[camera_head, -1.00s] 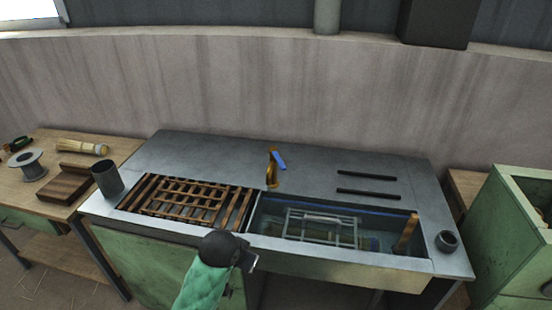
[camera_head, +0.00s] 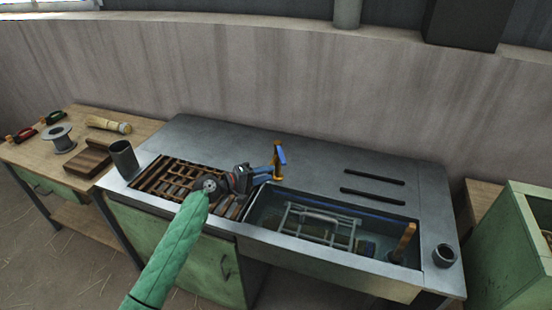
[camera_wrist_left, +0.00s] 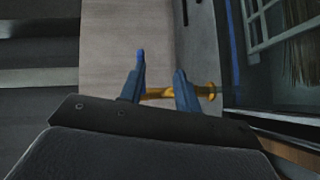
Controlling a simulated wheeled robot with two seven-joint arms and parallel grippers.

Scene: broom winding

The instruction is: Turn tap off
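The brass tap (camera_head: 277,166) stands upright at the back edge of the sink, with a blue lever (camera_head: 282,154) at its top. My left gripper (camera_head: 268,174) is right beside the tap, on its left. In the left wrist view, the left gripper (camera_wrist_left: 161,75) has its two dark blue fingers apart. The brass tap (camera_wrist_left: 207,91) passes across between and behind them. A brighter blue patch at one fingertip may be the lever; I cannot tell whether it is touched. My right gripper is not in view.
The sink basin (camera_head: 268,212) holds a metal rack (camera_head: 318,226) and a wooden-handled tool (camera_head: 403,240). A slatted wooden grate (camera_head: 160,178) lies to the left, under my left arm. A grey cup (camera_head: 123,160) and two black bars (camera_head: 373,196) are on the counter.

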